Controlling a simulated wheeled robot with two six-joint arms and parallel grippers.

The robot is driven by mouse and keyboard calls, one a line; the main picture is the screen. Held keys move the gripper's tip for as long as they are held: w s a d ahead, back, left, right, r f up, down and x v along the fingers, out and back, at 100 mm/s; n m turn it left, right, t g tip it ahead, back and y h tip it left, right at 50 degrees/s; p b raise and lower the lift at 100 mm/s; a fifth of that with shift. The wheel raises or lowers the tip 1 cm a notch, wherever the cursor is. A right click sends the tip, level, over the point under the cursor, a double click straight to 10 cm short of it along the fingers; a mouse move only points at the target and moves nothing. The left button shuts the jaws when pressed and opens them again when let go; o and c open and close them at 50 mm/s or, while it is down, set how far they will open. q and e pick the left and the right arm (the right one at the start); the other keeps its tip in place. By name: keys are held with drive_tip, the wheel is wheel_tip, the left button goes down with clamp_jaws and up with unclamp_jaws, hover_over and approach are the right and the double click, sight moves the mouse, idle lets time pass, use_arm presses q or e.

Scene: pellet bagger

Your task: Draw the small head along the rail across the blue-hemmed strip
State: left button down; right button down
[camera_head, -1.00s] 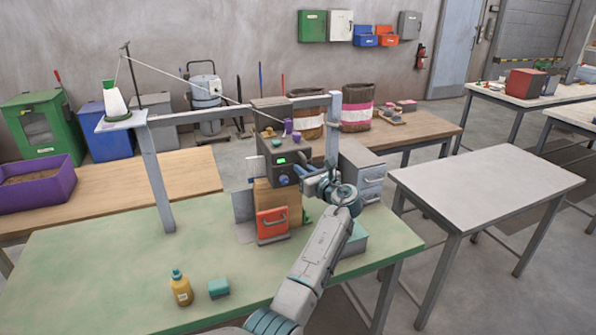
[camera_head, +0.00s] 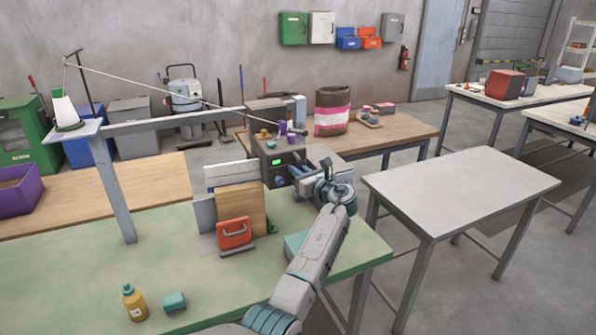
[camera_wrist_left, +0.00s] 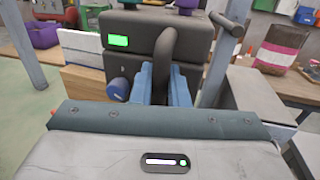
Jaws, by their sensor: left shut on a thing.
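The small head (camera_head: 277,163) is a dark grey box with a lit green display and a blue knob, mounted at the grey rail (camera_head: 172,122). It also shows in the wrist view (camera_wrist_left: 130,60). My left gripper (camera_head: 302,173) is at its right side. In the wrist view the blue fingers (camera_wrist_left: 166,84) are shut on its dark curved handle (camera_wrist_left: 165,50). A white strip with blue edging (camera_head: 230,174) stands behind a tan board (camera_head: 243,208), left of the head. The head overlaps its right end in this view. My right gripper is out of view.
A yellow bottle (camera_head: 134,304) and a teal block (camera_head: 174,302) are on the green table (camera_head: 90,255). A thread runs from the spool (camera_head: 65,112) to the head. The grey table (camera_head: 465,185) at right is bare.

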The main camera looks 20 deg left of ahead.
use_arm(q)
drive_tip(key=shift+w+d+r, duration=0.15)
drive_tip(key=shift+r, duration=0.15)
drive_tip(key=c, duration=1.5)
unclamp_jaws()
drive_tip(key=shift+w+d, duration=0.1)
drive_tip(key=shift+c, duration=0.2)
drive_tip(key=shift+o, duration=0.3)
drive_tip(key=shift+w+d+f, duration=0.15)
drive_tip(key=shift+w, duration=0.05)
drive_tip(key=shift+f, duration=0.15)
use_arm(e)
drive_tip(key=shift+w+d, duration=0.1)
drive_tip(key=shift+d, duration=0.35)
use_arm(q)
drive_tip(key=shift+s, duration=0.1)
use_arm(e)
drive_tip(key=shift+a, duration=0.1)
